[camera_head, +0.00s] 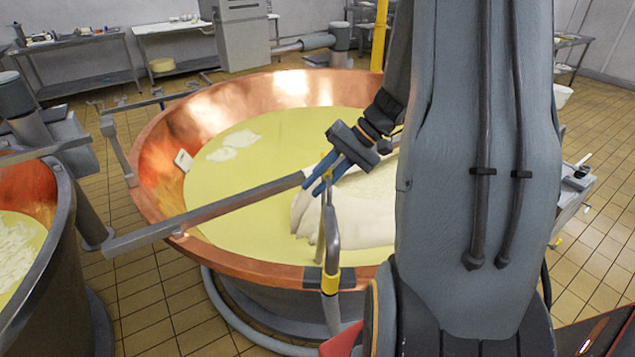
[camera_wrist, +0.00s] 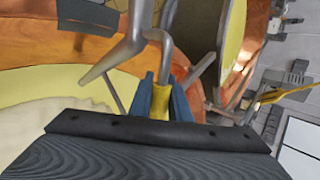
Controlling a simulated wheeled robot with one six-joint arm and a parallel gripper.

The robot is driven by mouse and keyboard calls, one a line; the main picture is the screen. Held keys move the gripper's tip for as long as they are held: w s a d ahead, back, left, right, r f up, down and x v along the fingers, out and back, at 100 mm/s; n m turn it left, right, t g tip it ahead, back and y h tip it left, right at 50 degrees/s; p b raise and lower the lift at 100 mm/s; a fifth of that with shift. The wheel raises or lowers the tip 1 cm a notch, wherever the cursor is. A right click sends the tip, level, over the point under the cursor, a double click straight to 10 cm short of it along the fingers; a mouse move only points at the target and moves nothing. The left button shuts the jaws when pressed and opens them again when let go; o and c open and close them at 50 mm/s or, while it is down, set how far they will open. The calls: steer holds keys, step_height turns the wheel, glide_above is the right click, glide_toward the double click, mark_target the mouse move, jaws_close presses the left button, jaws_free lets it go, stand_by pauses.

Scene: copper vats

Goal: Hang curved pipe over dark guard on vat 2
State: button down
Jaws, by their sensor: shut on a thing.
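The curved pipe (camera_head: 332,240) is grey metal with a yellow band low on its outer leg. It hangs upright from my gripper (camera_head: 325,175) at the near rim of the large copper vat (camera_head: 165,135). My gripper's blue fingers are shut on a yellow part of the pipe, seen in the wrist view (camera_wrist: 160,103). In the head view the outer leg crosses in front of the dark guard (camera_head: 313,278) on the rim; a shorter leg points down inside. The guard also shows in the wrist view (camera_wrist: 86,14). I cannot tell whether pipe and guard touch.
A grey bar (camera_head: 210,212) runs across the vat's left side towards my gripper. A pale mass (camera_head: 355,215) lies in the yellow liquid. Another vat (camera_head: 25,190) stands at the left. My arm hides the vat's right side.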

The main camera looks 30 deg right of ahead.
steer(key=shift+f+b, duration=0.2)
steer(key=shift+b, duration=0.85)
step_height(320, 180, down, 15)
steer(key=b, duration=1.2)
steer(key=shift+w+h, duration=0.15)
steer(key=shift+h, duration=0.25)
steer(key=shift+f+b, duration=0.35)
steer(key=shift+f, duration=0.05)
steer(key=c, duration=1.6)
jaws_free()
steer(key=shift+o, duration=0.2)
steer(key=shift+d, duration=0.1)
steer(key=v, duration=0.7)
steer(key=shift+s+d+r+b, duration=0.2)
steer(key=shift+r+b, duration=0.1)
steer(key=shift+b, duration=0.05)
